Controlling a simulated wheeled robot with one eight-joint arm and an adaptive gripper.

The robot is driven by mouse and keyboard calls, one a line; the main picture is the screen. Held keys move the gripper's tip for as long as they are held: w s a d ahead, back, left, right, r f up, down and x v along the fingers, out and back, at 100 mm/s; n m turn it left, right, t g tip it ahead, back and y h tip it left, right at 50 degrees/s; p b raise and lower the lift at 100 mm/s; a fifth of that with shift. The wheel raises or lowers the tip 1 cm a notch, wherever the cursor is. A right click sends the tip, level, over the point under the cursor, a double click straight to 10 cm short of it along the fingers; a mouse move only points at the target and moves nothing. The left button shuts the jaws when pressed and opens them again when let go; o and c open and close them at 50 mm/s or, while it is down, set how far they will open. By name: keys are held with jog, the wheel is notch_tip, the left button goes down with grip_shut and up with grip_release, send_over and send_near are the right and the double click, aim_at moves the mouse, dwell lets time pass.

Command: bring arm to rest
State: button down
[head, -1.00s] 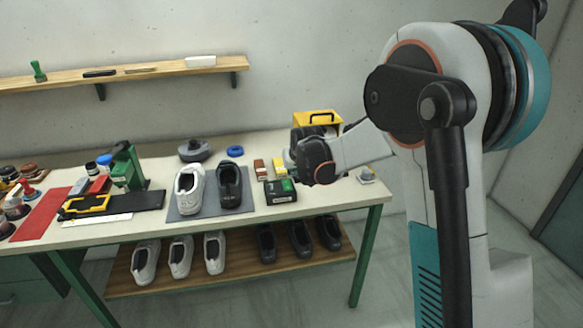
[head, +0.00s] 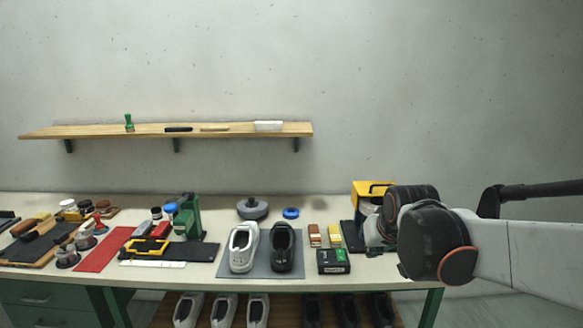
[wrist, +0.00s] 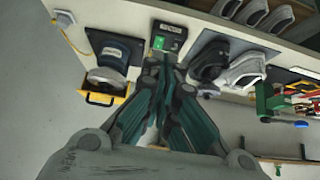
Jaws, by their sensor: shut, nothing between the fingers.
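My pale arm reaches in from the right edge. In the wrist view my gripper (wrist: 166,65) has its dark teal fingers together, with nothing held between them. The fingers point toward the black box with a green label (wrist: 168,38), which also shows in the head view (head: 333,261). I cannot tell the exact gap between the fingertips and the bench top.
A white shoe (head: 243,247) and a black shoe (head: 282,250) stand on a grey mat (head: 228,268). A yellow case (head: 369,189) is behind my gripper. A wooden shelf (head: 222,131) hangs on the wall. More shoes (head: 258,309) stand below the bench. Open floor shows at the right.

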jog(key=s+f, duration=0.3)
jog(key=s, duration=2.1)
jog(key=shift+s+d+g, duration=0.2)
jog(key=shift+d+g, duration=0.1)
jog(key=shift+g, duration=0.1)
